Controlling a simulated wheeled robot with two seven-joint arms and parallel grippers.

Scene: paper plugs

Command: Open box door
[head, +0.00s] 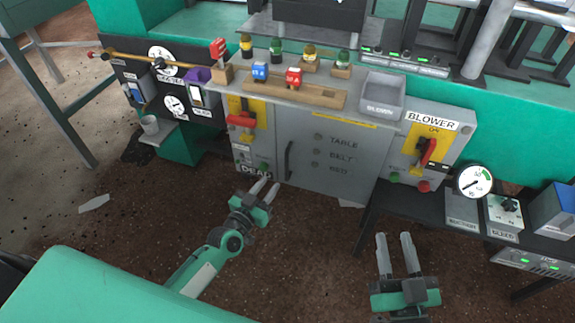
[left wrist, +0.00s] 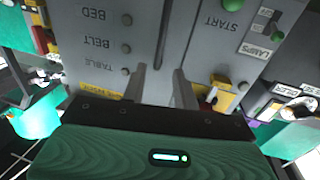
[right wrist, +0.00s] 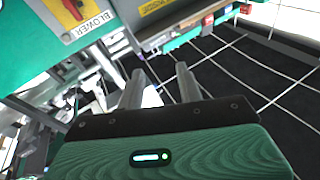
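The grey box (head: 262,115) stands at the middle of the head view. Its grey door (head: 340,172) carries TABLE, BELT and BED labels and looks closed. A dark upright handle (head: 288,160) is at the door's left edge. My left gripper (head: 263,188) is open and empty, low and left of the handle, apart from it in the head view. In the left wrist view the door (left wrist: 100,55) fills the left side, beyond the two fingers (left wrist: 160,85). My right gripper (head: 395,246) is open and empty, low right of the door; its spread fingers also show in the right wrist view (right wrist: 161,88).
A red-handled switch (head: 243,120) is left of the door, and a BLOWER switch (head: 427,152) is right of it. A wooden rack (head: 320,95) and a grey bin (head: 382,95) sit on top. A low shelf with a gauge (head: 475,181) stands at right. The floor in front is mostly clear.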

